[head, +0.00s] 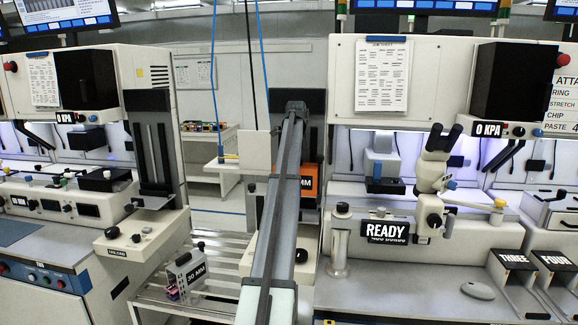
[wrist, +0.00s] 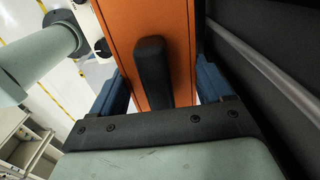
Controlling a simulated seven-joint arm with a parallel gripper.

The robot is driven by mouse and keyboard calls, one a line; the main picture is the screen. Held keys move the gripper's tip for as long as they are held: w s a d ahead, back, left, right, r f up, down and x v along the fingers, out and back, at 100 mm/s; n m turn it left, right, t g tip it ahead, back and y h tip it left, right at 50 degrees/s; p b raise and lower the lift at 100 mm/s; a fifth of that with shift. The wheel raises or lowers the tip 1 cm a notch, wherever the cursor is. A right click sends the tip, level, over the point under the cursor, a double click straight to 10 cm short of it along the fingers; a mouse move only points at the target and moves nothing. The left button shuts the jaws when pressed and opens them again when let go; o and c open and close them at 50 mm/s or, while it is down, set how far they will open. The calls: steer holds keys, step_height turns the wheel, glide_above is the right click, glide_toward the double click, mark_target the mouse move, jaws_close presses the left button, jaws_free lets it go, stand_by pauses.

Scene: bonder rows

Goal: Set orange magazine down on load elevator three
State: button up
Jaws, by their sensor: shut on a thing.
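The orange magazine (head: 313,170) shows behind my arm in the head view, upright, with a dark label ending in MM. In the wrist view the magazine (wrist: 125,32) has a black handle on its near face. My gripper (wrist: 158,88) is shut on it, with a blue finger pad on each side. My arm link hides most of the gripper in the head view. A dark upright elevator tower (head: 313,103) stands behind the magazine; my arm covers its middle, and I see no number on it. I cannot tell whether the magazine touches its platform.
A grey 30 MM magazine (head: 185,272) stands on the slatted rack (head: 150,305) at lower left. Left of it is a cabinet marked UNLOAD (head: 117,252) with another dark tower (head: 152,140). A microscope (head: 436,165) and READY sign (head: 388,227) stand to the right.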

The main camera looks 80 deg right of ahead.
stand_by(0.4)
steer(key=shift+f, duration=2.5)
steer(key=shift+f, duration=2)
steer(key=o, duration=1.5)
steer(key=shift+o, duration=0.2)
step_height(320, 180, up, 14)
steer(key=shift+f, duration=0.1)
